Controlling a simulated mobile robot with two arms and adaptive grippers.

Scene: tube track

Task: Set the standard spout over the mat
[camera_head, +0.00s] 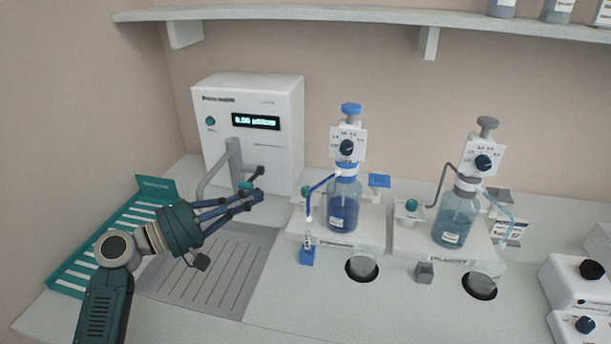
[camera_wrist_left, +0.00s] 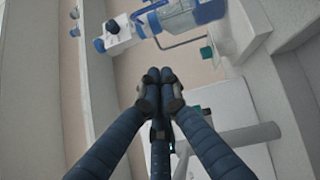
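The standard spout (camera_head: 318,186) is a thin blue tube on the dispenser of the blue bottle (camera_head: 343,212) labelled as standard. It points to the left and bends down above a small blue block (camera_head: 307,256). The spout also shows at the top of the left wrist view (camera_wrist_left: 178,46). A grey ribbed mat (camera_head: 205,282) lies on the bench left of that station, so the spout is not above it. My left gripper (camera_head: 260,195) is left of the spout and apart from it. Its fingertips are together, with nothing visible between them. My right gripper is out of view.
A white machine (camera_head: 250,128) with a lit display and grey tap (camera_head: 232,160) stands behind my left gripper. A teal rack (camera_head: 100,240) is at the left. A diluent bottle station (camera_head: 455,218) stands right of the standard one. White boxes (camera_head: 575,283) stand at the right edge.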

